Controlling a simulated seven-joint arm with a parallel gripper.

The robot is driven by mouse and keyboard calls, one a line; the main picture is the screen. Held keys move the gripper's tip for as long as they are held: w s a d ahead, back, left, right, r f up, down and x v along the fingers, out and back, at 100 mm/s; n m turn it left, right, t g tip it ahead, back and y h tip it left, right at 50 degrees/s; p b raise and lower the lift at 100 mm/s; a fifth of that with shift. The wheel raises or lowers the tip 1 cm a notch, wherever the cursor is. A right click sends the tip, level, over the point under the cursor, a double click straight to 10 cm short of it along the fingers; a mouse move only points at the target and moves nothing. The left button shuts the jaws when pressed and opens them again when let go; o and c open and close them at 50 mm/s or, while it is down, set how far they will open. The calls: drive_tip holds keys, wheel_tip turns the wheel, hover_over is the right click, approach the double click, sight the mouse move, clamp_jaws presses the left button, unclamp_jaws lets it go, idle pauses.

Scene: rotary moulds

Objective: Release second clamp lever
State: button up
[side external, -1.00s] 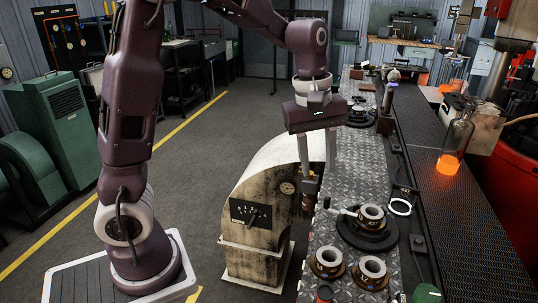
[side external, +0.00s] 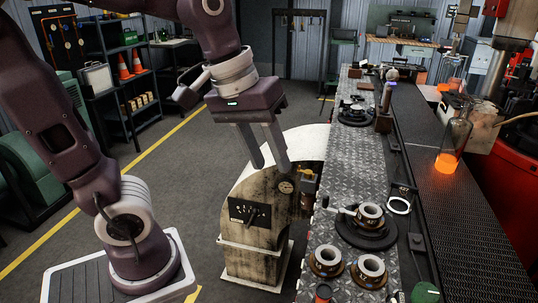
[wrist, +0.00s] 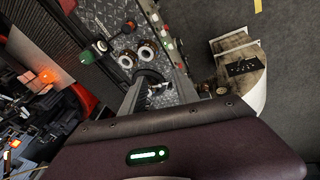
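My gripper (side external: 270,168) is open and empty, with a clear gap between its fingers. It hangs above the weathered cream machine housing, left of the bench. A round black mould fixture (side external: 366,232) holds a ring-shaped mould (side external: 370,214) on the near bench. A clamp lever (side external: 339,209) sticks out from its left side. A second black fixture (side external: 356,115) stands farther back with small dark parts on it, too small to read. In the wrist view my gripper (wrist: 157,98) also shows open, with the near fixture (wrist: 148,78) seen between and beyond its fingers.
Two loose ring moulds (side external: 327,260) (side external: 370,270) stand at the bench's near end. The cream housing (side external: 255,215) stands close against the bench's left side. A glowing orange-ended glass vessel (side external: 452,145) stands over the dark conveyor (side external: 450,200). Open floor lies left.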

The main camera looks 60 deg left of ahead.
drive_tip(key=w+f+n+g, duration=0.1)
drive_tip(key=w+n, duration=0.2)
drive_tip(key=w, duration=0.3)
drive_tip(key=n+g+y, duration=0.1)
drive_tip(key=n+g, duration=0.2)
drive_tip(key=n, duration=0.4)
hover_over(326, 197)
wheel_tip(326, 197, down, 12)
drive_tip(key=shift+w+a+f, duration=0.15)
drive_tip(key=shift+f, duration=0.05)
wheel_tip(326, 197, down, 7)
drive_tip(key=shift+r, duration=0.1)
clamp_jaws()
